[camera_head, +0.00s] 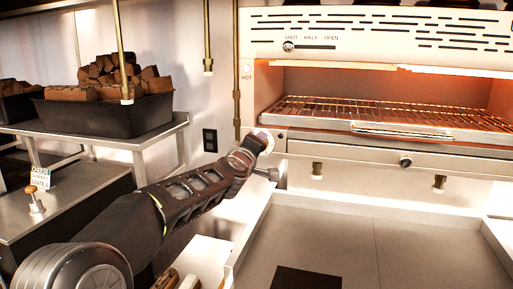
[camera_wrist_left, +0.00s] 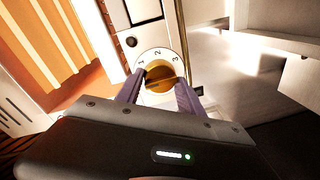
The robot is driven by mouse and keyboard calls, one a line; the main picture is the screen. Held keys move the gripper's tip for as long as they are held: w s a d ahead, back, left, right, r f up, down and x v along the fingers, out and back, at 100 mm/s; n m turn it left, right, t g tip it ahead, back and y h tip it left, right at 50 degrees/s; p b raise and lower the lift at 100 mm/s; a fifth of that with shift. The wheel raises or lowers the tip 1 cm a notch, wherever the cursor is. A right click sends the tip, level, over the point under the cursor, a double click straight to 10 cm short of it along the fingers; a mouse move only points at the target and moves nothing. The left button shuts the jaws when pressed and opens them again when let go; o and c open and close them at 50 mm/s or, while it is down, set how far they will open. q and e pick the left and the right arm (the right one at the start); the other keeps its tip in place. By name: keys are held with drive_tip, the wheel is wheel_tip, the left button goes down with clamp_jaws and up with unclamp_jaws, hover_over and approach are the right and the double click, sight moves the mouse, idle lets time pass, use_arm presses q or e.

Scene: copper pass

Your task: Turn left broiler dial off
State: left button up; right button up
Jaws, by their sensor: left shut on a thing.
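The left broiler dial (camera_wrist_left: 160,77) is a round brass-coloured knob on a white numbered plate, seen in the left wrist view. The numbers 1, 2 and 3 show around its upper edge. My left gripper (camera_wrist_left: 160,88) is shut on the dial, with one finger on each side of it. In the head view my left gripper (camera_head: 264,140) is at the lower left corner of the broiler (camera_head: 345,33), and the dial is mostly hidden behind it. My right gripper is in neither view.
A wire rack (camera_head: 370,112) glows inside the broiler. A second small knob (camera_head: 405,161) is on the lower front panel. A vertical brass pipe (camera_head: 237,75) runs left of the broiler. A black bin of wood chunks (camera_head: 105,115) stands on a steel table at left. A shallow tray (camera_head: 345,240) lies below.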

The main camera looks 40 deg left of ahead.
use_arm(q)
drive_tip(key=shift+r, duration=0.1)
idle(0.3)
drive_tip(key=o, duration=1.3)
drive_tip(key=v, duration=0.7)
drive_tip(key=shift+s+d, duration=0.1)
drive_tip(key=shift+s, duration=0.3)
